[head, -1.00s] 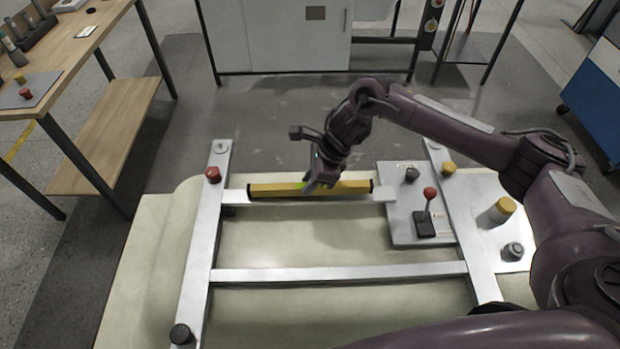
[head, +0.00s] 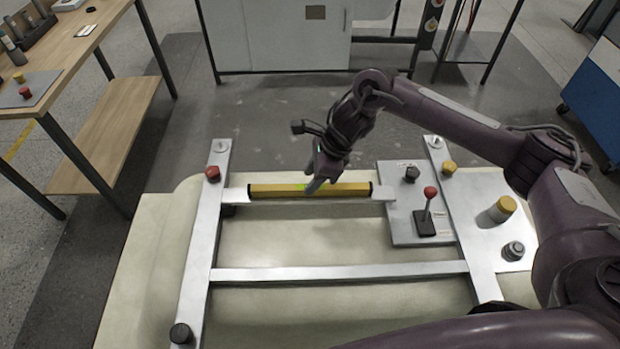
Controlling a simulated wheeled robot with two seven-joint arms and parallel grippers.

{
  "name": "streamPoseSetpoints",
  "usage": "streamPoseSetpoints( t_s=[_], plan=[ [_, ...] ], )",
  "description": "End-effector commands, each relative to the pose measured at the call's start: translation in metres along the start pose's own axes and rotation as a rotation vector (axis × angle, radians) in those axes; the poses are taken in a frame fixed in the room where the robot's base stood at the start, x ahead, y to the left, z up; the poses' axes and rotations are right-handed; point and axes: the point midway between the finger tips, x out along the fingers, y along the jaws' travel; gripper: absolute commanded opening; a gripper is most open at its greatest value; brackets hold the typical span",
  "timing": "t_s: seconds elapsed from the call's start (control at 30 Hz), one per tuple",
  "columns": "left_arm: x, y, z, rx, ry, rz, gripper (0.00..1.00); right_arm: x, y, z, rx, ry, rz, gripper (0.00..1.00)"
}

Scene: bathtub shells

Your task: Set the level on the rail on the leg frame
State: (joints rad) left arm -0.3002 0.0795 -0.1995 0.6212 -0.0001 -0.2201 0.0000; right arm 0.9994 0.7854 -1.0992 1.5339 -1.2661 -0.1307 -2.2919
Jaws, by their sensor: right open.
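The yellow level (head: 275,190) with black ends lies lengthwise along the rear rail (head: 384,194) of the metal leg frame (head: 200,248). It looks flat on the rail, roughly parallel to it. A green spot shows near its middle. My right gripper (head: 314,187) is at the middle of the level, pointing down, open, with its fingers at or just above it. The fingers partly hide that middle section. I cannot tell whether they touch it. My left gripper is not in view.
A grey plate with a red-knobbed lever (head: 429,205) stands right of the rail's end. Yellow and dark knobs (head: 503,209) sit on the right plate. A front crossbar (head: 335,272) spans the frame. The frame lies on a pale tub shell (head: 150,260). A wooden bench (head: 75,60) stands at left.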

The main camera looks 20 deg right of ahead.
Motion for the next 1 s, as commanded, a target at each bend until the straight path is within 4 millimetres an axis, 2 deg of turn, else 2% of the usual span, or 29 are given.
streamPoseSetpoints(
  t_s=[0.3,0.4,0.5,0.67,1.0],
  plan=[
    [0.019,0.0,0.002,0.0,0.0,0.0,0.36,-0.068,-0.001,-0.002,-0.001,0.0,-0.005,0.41],
    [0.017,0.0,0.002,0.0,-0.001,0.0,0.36,-0.088,-0.001,0.0,-0.001,0.001,-0.006,0.41],
    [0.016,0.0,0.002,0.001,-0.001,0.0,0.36,-0.099,-0.001,0.0,-0.001,0.001,-0.004,0.41],
    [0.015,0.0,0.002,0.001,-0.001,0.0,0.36,-0.106,0.0,-0.001,0.0,0.001,0.0,0.41],
    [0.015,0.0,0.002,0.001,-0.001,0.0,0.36,-0.106,0.0,-0.001,0.001,0.001,0.0,0.41]
  ],
)
